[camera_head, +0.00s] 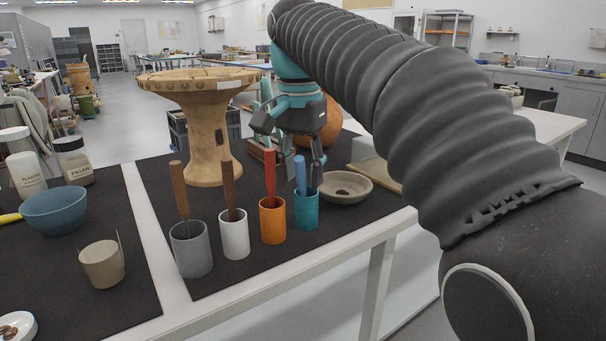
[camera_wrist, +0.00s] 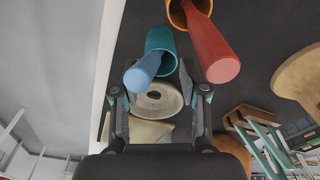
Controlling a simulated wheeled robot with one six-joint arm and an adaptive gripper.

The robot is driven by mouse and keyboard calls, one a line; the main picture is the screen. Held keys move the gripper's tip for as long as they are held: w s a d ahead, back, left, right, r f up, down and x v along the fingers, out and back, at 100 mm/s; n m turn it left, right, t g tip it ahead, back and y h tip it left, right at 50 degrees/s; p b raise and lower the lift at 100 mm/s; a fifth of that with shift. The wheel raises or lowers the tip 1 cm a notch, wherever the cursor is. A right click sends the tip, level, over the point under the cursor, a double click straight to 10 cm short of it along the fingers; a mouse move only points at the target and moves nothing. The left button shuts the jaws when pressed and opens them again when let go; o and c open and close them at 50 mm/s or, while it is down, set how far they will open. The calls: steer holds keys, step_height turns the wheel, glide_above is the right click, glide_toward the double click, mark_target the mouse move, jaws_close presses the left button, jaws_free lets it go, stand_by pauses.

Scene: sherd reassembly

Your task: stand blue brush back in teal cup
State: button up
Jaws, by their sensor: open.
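The teal cup (camera_head: 306,211) stands upright at the right end of a row of cups on the dark mat. The blue brush (camera_head: 300,174) stands in it, leaning slightly, its blue handle sticking up above the rim. In the wrist view the blue brush (camera_wrist: 146,72) rises out of the teal cup (camera_wrist: 162,40) towards the camera. My gripper (camera_head: 302,178) is open and empty, pointing down close to the handle. In the wrist view my gripper (camera_wrist: 160,95) has its fingers apart, the handle end nearer the left finger; contact does not show.
An orange cup (camera_head: 272,222) with a red brush (camera_head: 270,176) stands close left of the teal cup. White (camera_head: 234,238) and grey (camera_head: 191,252) cups with brown brushes follow. A shallow bowl (camera_head: 346,188) sits to the right. A wooden pedestal (camera_head: 205,140) stands behind.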

step_height(320, 180, up, 6)
steer(key=shift+s+a+f, duration=0.1)
steer(key=shift+s, duration=0.05)
steer(key=shift+r, duration=0.3)
stand_by(0.4)
steer(key=shift+s, duration=0.15)
steer(key=s+d+f+n+t+p, duration=0.1)
steer(key=s+d+f+n+t, duration=0.15)
steer(key=s+d+f, duration=0.55)
steer(key=s+d+f+n, duration=0.1)
steer(key=s+d+f, duration=0.1)
steer(key=f, duration=0.3)
steer(key=s+d+f+n+t+p, duration=0.1)
steer(key=s+d+f, duration=0.2)
steer(key=s+f, duration=0.2)
steer(key=s+d+f+n+t+p, duration=0.1)
steer(key=s+d+f, duration=0.1)
steer(key=s+f, duration=0.2)
step_height(320, 180, down, 3)
steer(key=shift+d+r, duration=0.15)
steer(key=shift+d, duration=0.1)
steer(key=shift+n, duration=0.25)
